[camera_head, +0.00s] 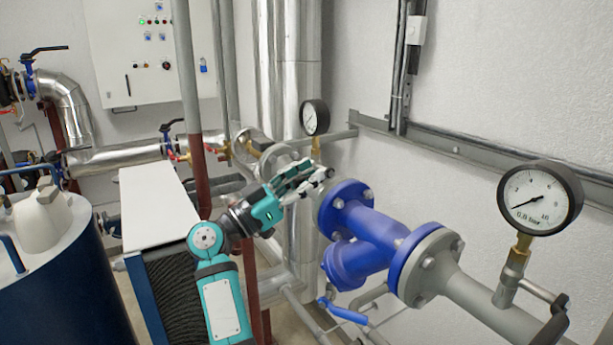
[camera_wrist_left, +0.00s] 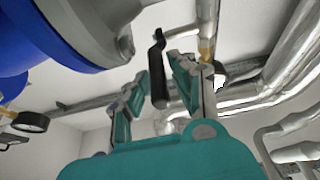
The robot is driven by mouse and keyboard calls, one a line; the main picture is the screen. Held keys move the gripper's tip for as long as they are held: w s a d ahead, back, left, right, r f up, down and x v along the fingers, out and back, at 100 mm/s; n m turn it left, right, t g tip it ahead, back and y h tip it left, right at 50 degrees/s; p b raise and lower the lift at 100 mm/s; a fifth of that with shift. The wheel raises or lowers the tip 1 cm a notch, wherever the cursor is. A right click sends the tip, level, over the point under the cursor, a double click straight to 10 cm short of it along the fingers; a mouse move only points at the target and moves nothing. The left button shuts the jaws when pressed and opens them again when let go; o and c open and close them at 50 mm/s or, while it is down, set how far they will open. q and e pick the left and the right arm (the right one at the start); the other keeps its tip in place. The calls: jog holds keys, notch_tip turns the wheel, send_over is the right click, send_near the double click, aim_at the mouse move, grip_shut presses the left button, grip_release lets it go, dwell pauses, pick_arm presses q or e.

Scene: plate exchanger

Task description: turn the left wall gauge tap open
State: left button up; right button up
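The left wall gauge (camera_head: 314,117) has a white face and a black rim and stands on a brass stem (camera_head: 316,146) at the middle of the head view. My left gripper (camera_head: 318,176) is just below that stem, by the grey flange. In the left wrist view, a black tap lever (camera_wrist_left: 158,72) lies between the two fingers of my left gripper (camera_wrist_left: 160,74). The fingers are apart, with a gap on the left of the lever; the right finger is close to it, and I cannot tell whether it touches. The lever is hidden in the head view. My right gripper is not in view.
A blue valve body (camera_head: 371,236) with bolted flanges is right of and below my gripper. Another gauge (camera_head: 540,198) stands at the right. A white-topped cabinet (camera_head: 150,207) and a dark blue tank (camera_head: 65,295) are at the left. A wall rail (camera_head: 450,145) runs behind.

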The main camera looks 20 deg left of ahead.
pick_arm(q)
grip_shut()
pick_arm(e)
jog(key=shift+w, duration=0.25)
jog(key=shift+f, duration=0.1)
